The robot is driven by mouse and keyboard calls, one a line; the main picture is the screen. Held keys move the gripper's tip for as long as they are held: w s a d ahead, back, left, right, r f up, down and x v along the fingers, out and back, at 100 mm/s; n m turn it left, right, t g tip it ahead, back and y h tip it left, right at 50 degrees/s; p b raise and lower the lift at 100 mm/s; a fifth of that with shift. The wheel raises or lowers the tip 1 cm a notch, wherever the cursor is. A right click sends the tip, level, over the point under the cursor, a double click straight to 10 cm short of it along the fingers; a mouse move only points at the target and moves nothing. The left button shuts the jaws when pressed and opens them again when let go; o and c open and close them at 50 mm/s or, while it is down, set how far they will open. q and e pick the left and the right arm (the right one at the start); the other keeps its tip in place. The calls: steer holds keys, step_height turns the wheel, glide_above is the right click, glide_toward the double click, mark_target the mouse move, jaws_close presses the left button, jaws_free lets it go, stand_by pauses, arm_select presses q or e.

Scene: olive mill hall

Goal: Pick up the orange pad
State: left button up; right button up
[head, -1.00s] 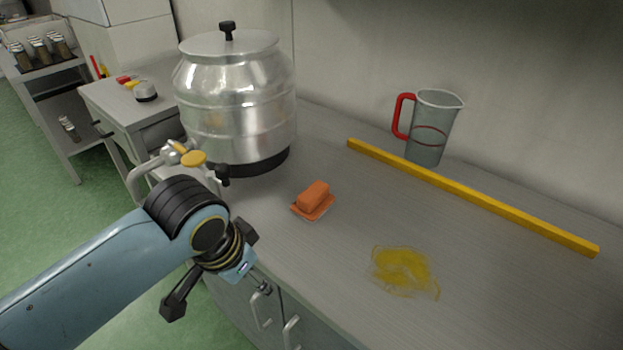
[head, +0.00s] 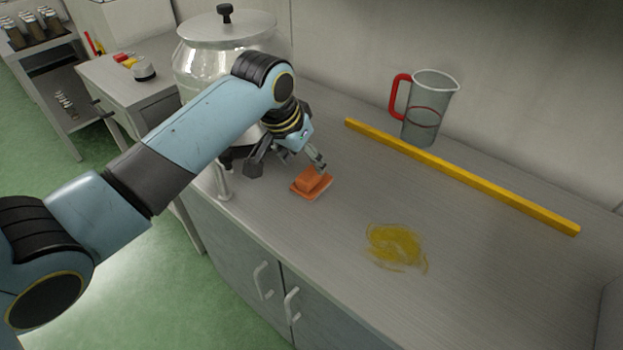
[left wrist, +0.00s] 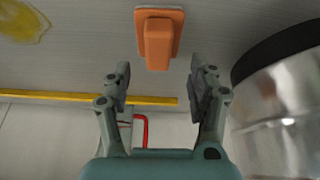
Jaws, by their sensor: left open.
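The orange pad (head: 311,187) lies on the grey counter, a flat base with a raised block-shaped grip on top. My left gripper (head: 289,166) is over the counter just behind and to the left of the pad, with one finger close above its far edge. In the left wrist view the gripper (left wrist: 160,84) is open and empty. The pad (left wrist: 158,38) shows there beyond the fingertips, roughly centred between them. I cannot tell whether a finger touches it. My right gripper is not in view.
A steel canister (head: 205,65) stands behind my left arm, close to the gripper. A yellow bar (head: 460,177) lies along the back of the counter. A jug with a red handle (head: 425,110) stands behind it. A yellow smear (head: 396,247) marks the counter front right.

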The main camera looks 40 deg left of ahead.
mark_target(310, 172)
arm_select(q)
steer(key=x, duration=0.5)
steer(key=shift+d+f, duration=0.1)
steer(key=shift+f, duration=0.3)
steer(key=shift+s, duration=0.1)
jaws_close()
steer(key=shift+r, duration=0.25)
step_height(310, 172, up, 4)
steer(key=shift+f, duration=0.2)
steer(key=w+d+r+b, duration=0.1)
steer(key=w+d+r, duration=0.3)
steer(key=d+r, duration=0.3)
steer(key=d, duration=0.4)
steer(key=shift+b, duration=0.4)
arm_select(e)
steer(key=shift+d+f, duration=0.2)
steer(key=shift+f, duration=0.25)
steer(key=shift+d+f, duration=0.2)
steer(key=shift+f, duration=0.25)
arm_select(q)
steer(key=shift+w, duration=0.1)
steer(key=c, duration=0.7)
jaws_free()
steer(key=c, duration=0.4)
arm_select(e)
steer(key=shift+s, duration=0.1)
